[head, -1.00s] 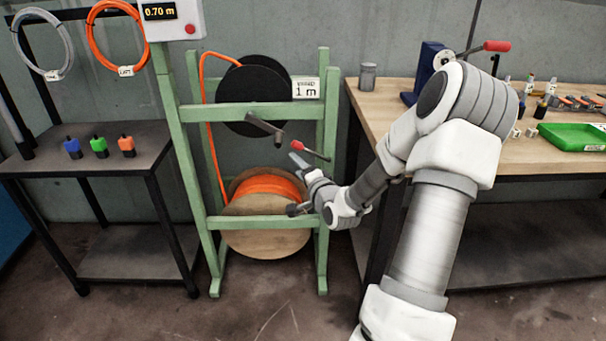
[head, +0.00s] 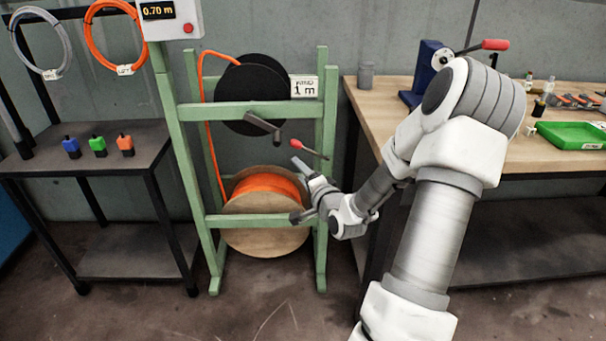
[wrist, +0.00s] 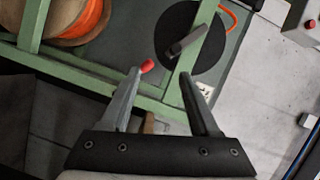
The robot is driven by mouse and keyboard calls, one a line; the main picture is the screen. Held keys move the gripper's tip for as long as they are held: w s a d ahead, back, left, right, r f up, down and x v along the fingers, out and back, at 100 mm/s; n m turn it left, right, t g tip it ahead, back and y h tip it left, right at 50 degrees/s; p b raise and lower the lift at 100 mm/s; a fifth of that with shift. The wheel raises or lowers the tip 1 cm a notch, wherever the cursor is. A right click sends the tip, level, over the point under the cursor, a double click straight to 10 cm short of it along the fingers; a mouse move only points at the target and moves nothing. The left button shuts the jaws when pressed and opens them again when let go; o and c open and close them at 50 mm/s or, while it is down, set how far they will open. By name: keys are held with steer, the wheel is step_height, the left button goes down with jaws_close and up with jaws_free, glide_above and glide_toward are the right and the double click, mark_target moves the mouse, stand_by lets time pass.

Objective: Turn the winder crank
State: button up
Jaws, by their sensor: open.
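The winder crank (head: 263,124) is a dark arm on the front of the black winder drum (head: 236,92) in the green frame. My gripper (head: 297,190) is open and empty, below the crank and in front of the frame's right side. Its upper finger is close below the knob. In the wrist view my gripper (wrist: 160,74) is open, and the red knob (wrist: 147,66) shows beside the left fingertip. I cannot tell whether they touch. The crank arm (wrist: 188,40) shows beyond the right fingertip.
An orange cable spool (head: 262,240) sits low in the green frame (head: 325,180). A display (head: 158,10) reads 0.70 m. A workbench (head: 385,95) stands to the right with a blue device (head: 425,60). A dark shelf (head: 130,150) stands to the left.

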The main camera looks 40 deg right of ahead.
steer(key=p+v, duration=1.3)
steer(key=v, duration=0.4)
steer(key=shift+s, duration=0.25)
steer(key=shift+a, duration=0.15)
